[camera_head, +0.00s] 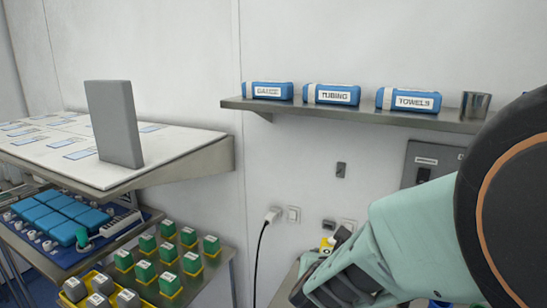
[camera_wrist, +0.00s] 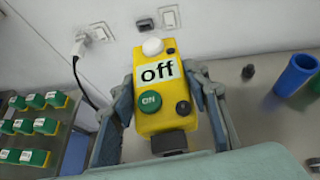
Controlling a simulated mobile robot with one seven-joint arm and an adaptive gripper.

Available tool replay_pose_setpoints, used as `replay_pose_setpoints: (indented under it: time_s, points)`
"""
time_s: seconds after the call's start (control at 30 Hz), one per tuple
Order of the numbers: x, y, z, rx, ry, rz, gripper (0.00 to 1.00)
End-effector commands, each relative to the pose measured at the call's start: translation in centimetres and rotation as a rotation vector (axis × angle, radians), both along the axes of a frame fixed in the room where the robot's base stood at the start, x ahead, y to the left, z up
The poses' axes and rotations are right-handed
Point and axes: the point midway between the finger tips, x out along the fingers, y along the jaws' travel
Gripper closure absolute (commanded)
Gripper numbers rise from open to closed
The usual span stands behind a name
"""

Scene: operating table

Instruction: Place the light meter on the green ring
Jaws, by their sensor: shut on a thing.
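The light meter (camera_wrist: 145,122) is a yellow box with a white dome on top, a display reading "off", a green "ON" button and dark knobs. My gripper (camera_wrist: 161,88) has a finger against each side of it and is shut on it. In the head view only a bit of the yellow light meter (camera_head: 326,250) shows past my gripper (camera_head: 325,272); my arm hides the rest. I see no green ring in either view.
A steel surface (camera_wrist: 255,112) on the right carries a blue cup (camera_wrist: 296,75) and a small dark knob-like piece (camera_wrist: 248,71). A rack of green-topped blocks (camera_head: 168,260) stands left. A wall shelf (camera_head: 350,115) holds blue packs. A black cable (camera_head: 258,260) hangs from an outlet.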

Motion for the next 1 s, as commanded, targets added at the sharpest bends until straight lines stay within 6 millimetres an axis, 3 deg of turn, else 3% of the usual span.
replay_pose_setpoints:
  time_s: [0.1, 0.37, 1.0]
  points:
    - [0.0, 0.0, 1.5, 0.0, -0.001, 0.0, 0.92]
    - [0.1, 0.0, 1.8, 0.0, -0.001, 0.001, 0.92]
    - [3.4, -0.3, -2.3, 0.003, 0.001, 0.142, 0.92]
